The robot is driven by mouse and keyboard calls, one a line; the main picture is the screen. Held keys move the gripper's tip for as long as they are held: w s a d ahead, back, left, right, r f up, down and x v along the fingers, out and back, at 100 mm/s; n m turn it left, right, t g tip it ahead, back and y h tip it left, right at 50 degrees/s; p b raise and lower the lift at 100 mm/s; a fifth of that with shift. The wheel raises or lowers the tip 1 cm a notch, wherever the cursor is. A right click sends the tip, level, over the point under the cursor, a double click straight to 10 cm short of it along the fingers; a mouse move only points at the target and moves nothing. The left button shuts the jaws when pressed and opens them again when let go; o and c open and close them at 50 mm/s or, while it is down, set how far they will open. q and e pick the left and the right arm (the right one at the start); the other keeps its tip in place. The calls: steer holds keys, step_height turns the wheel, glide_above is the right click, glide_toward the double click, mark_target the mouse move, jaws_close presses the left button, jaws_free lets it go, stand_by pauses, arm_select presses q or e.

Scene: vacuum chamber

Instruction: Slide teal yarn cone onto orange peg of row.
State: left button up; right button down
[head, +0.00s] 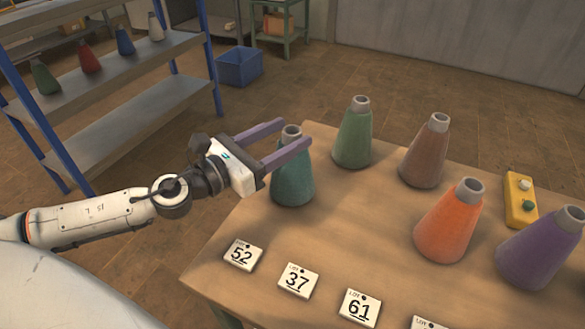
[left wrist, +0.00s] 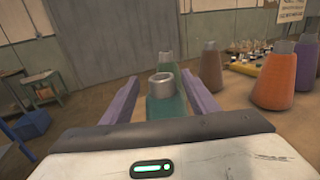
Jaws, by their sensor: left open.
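The teal yarn cone (head: 292,183) stands upright on the wooden table near its left edge, with a grey tube end at its top. In the left wrist view the teal cone (left wrist: 166,106) is straight ahead. My left gripper (head: 295,133) is open. Its two purple fingers lie on either side of the cone's upper part, and in the left wrist view (left wrist: 163,76) a gap shows between each finger and the cone. I cannot make out an orange peg in either view. My right gripper is not in view.
Close by stand a green cone (head: 353,137), a brown cone (head: 425,155), an orange cone (head: 449,226) and a purple cone (head: 540,250). Number cards (head: 298,281) line the front. A yellow button box (head: 521,198) sits at right. A shelf (head: 110,70) with cones stands left.

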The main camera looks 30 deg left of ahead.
mark_target(298, 131)
arm_select(q)
steer(key=shift+w+d+r, duration=0.1)
steer(key=shift+w+d, duration=0.15)
steer(key=shift+w, duration=0.35)
steer(key=p+x, duration=0.1)
steer(key=x, duration=0.2)
steer(key=shift+w+d+p, duration=0.1)
steer(key=shift+w+p, duration=0.05)
steer(key=shift+p, duration=0.25)
steer(key=shift+w+d+f, duration=0.25)
steer(key=shift+w, duration=0.35)
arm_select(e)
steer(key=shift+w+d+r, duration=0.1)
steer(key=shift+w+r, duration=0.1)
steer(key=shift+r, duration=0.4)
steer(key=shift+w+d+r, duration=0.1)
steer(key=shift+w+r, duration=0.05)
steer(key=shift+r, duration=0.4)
arm_select(q)
steer(key=shift+r, duration=0.1)
jaws_close()
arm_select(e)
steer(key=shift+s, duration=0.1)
